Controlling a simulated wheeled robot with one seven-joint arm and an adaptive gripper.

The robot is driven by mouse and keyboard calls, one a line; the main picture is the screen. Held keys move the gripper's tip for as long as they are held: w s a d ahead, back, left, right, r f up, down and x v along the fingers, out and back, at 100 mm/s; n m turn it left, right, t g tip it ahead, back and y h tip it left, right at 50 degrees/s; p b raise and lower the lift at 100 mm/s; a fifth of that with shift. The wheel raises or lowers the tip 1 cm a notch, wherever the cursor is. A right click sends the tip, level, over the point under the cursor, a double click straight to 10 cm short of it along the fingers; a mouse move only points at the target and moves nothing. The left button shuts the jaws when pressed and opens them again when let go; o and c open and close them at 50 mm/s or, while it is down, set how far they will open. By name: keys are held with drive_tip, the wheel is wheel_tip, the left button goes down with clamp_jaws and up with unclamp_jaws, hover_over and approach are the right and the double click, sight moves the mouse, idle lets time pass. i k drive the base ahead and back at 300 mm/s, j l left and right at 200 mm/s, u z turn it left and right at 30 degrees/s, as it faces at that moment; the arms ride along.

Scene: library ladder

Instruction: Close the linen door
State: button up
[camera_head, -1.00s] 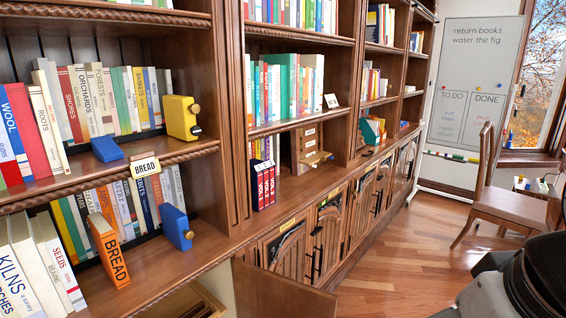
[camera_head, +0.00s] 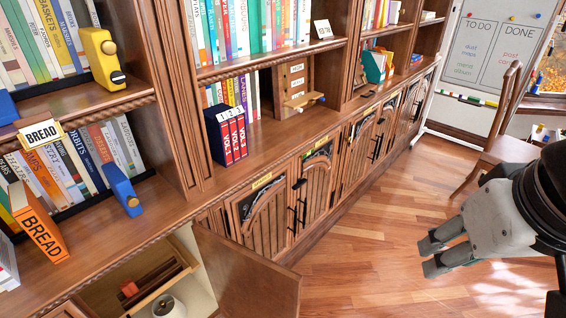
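One cabinet door (camera_head: 245,275) stands open at the bottom middle of the head view, swung out from the lower row over the floor. No label is readable on it, so I cannot confirm that it is the linen door. Its lower part is cut off by the frame edge. The open cabinet (camera_head: 203,268) shows a pale inside. My gripper (camera_head: 433,256) is at the right, above the floor, well to the right of the open door. Its two fingers are apart with nothing between them, pointing left.
A wooden tray (camera_head: 160,288) and a white rounded object (camera_head: 168,307) are in the open cabinet. Shut doors with black handles (camera_head: 299,203) continue along the row. A chair (camera_head: 495,140) stands at the back right. The wooden floor (camera_head: 365,235) between door and gripper is clear.

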sight(245, 284)
drive_tip(key=i+l, duration=1.5)
drive_tip(key=i+l+u, duration=0.2)
drive_tip(key=i+l, duration=0.15)
drive_tip(key=i+l+u, duration=0.45)
drive_tip(key=i+l, duration=0.2)
drive_tip(key=l, duration=0.3)
drive_tip(key=u, duration=2.05)
drive_tip(key=k+u, duration=0.45)
drive_tip(key=k, duration=0.2)
